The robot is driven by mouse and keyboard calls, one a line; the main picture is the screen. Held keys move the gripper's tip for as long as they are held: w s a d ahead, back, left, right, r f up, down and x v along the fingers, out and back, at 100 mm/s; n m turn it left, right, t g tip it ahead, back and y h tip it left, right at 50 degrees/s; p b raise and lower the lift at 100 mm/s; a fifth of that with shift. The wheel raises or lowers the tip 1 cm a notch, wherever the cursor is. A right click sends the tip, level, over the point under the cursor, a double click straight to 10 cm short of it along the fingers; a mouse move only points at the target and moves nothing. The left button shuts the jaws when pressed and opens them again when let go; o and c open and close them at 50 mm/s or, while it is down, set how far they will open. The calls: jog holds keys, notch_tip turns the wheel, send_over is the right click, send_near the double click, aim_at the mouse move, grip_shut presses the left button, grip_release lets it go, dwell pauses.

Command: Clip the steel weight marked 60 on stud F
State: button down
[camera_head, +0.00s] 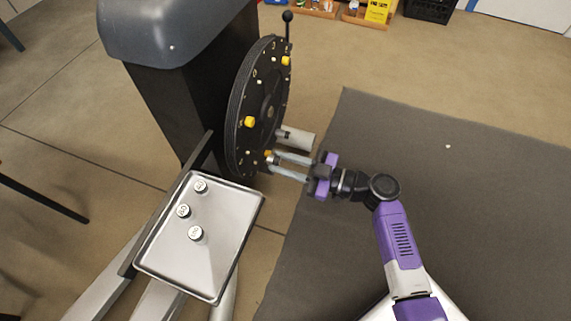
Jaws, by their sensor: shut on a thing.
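My gripper (271,164) reaches left to the lower right face of the black upright wheel (262,95). Its two pale fingers are shut on a small steel weight (273,160) at the wheel's face. The fingers hide most of this weight, so its mark and whether it sits on a stud cannot be told. Yellow pieces (250,122) and several small pale marks dot the wheel face; the stud letters are too small to read. A pale cylinder (297,138) sticks out from the wheel just above my fingers.
A metal tray (238,225) at the lower left holds three round steel weights (196,233), their marks unclear. A dark machine column (165,105) stands behind the wheel. A black-knobbed rod (288,30) rises at the wheel's top. The dark mat (470,160) at right is largely clear.

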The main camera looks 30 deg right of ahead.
aim_at(272, 161)
jog(key=shift+p+x, duration=0.4)
jog(key=shift+x, duration=2.05)
jog(key=shift+b, duration=0.4)
jog(key=shift+w+a+b, duration=0.35)
jog(key=shift+w+b, duration=0.05)
dwell(0.5)
jog(key=c, duration=1.1)
grip_release()
jog(key=shift+p+v, duration=0.8)
jog(key=shift+v, duration=3.1)
